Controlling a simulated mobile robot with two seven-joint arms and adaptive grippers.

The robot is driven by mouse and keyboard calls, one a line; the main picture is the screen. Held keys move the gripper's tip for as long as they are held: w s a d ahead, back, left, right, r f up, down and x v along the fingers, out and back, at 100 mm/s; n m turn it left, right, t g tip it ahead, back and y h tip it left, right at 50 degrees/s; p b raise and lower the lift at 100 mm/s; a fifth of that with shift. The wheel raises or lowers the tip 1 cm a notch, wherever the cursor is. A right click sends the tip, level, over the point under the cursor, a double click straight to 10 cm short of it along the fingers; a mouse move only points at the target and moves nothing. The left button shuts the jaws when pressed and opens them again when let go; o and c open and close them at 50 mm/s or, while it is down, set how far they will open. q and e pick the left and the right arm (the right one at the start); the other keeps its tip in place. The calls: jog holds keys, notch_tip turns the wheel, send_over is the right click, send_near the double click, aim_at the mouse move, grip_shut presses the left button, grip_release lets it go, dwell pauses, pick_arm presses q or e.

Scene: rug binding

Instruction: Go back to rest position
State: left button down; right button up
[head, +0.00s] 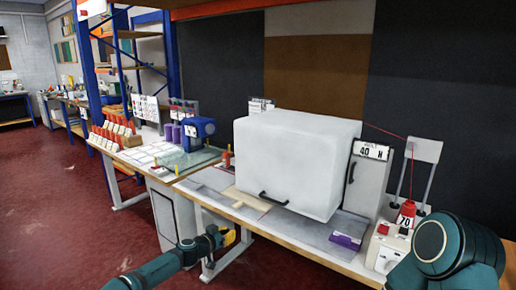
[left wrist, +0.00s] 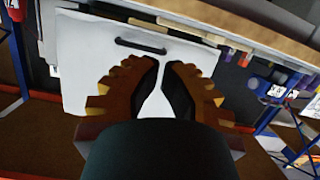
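My left gripper (head: 230,238) shows in the head view at the lower left of centre, in front of the workbench and apart from it. In the left wrist view, its two orange-brown fingers (left wrist: 162,64) have dark inner pads, and their tips come close together with a thin gap and nothing held between them. My right arm (head: 455,250) fills the lower right corner of the head view. Its gripper is out of the picture.
A blue machine (head: 197,130) stands on the table at left. The red floor (head: 70,215) at left is clear.

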pick_arm(q)
jog(key=s+d+f+g+h, duration=0.1)
jog(key=s+d+g, duration=0.15)
jog(key=d, duration=0.25)
jog(key=s+d+f+g, duration=0.1)
jog(key=s+d, duration=0.3)
jog(key=d, duration=0.2)
jog(key=s+d+f+g+y, duration=0.1)
jog(key=s+d+f, duration=0.15)
jog(key=s, duration=0.45)
jog(key=s+d+f+g, duration=0.2)
jog(key=s+f, duration=0.1)
jog(key=s, duration=0.3)
jog(key=s+a+f+n+g+y, duration=0.2)
jog(key=s+a, duration=0.5)
jog(key=s, duration=0.7)
jog(key=s+a+f+n+g+y, duration=0.2)
jog(key=s+a+n, duration=0.3)
jog(key=s, duration=0.9)
jog(key=shift+s+a+f+n+y, duration=0.25)
jog(key=shift+a+f+y, duration=0.25)
jog(key=shift+a+f, duration=0.3)
jog(key=shift+a+r, duration=0.1)
